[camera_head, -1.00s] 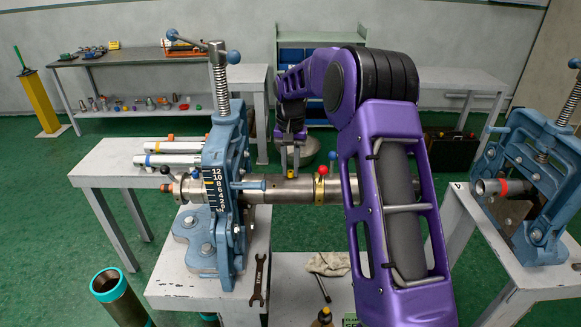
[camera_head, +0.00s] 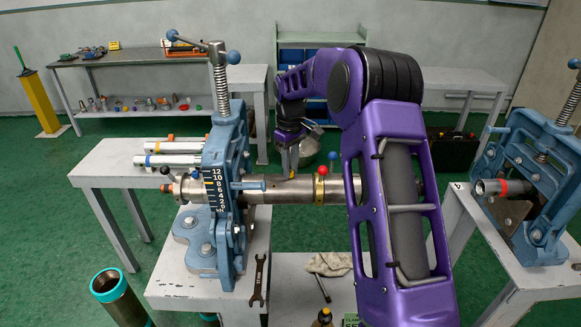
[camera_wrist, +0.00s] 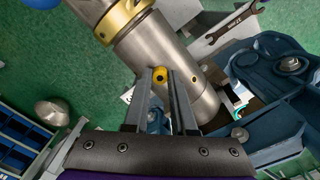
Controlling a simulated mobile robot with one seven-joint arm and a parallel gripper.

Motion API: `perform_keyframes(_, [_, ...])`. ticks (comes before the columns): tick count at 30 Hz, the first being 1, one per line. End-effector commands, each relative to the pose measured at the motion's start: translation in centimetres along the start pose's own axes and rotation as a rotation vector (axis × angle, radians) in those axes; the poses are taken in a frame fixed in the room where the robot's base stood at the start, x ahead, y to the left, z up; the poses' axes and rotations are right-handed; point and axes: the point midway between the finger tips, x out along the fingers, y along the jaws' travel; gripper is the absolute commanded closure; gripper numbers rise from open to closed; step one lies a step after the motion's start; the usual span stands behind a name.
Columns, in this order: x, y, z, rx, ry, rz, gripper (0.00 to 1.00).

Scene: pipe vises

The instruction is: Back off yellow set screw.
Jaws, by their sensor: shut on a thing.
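The yellow set screw (camera_wrist: 161,75) sticks out of the side of a steel pipe (camera_wrist: 180,60) in the wrist view. My gripper (camera_wrist: 161,78) is shut on it, one finger on each side, with the screw's yellow head and dark socket showing between the tips. In the head view my gripper (camera_head: 292,174) reaches down to the top of the pipe (camera_head: 270,190), left of a brass collar (camera_head: 320,190). The screw is largely hidden there by the fingers.
A blue vise (camera_head: 222,180) with a black number scale holds the pipe at left. The collar carries a red ball (camera_head: 323,170). A wrench (camera_head: 258,280) and a cloth (camera_head: 328,264) lie below. Another vise (camera_head: 540,180) stands at right.

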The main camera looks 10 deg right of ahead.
Motion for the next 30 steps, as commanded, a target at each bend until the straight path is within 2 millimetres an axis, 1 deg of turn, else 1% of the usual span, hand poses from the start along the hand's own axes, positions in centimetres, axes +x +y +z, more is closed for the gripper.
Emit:
perform_keyframes(1, [0.23,0.0,0.09,-0.044,-0.003,-0.002,1.0])
perform_keyframes(30, [0.43,-0.07,0.17,-0.966,-0.004,-0.008,1.0])
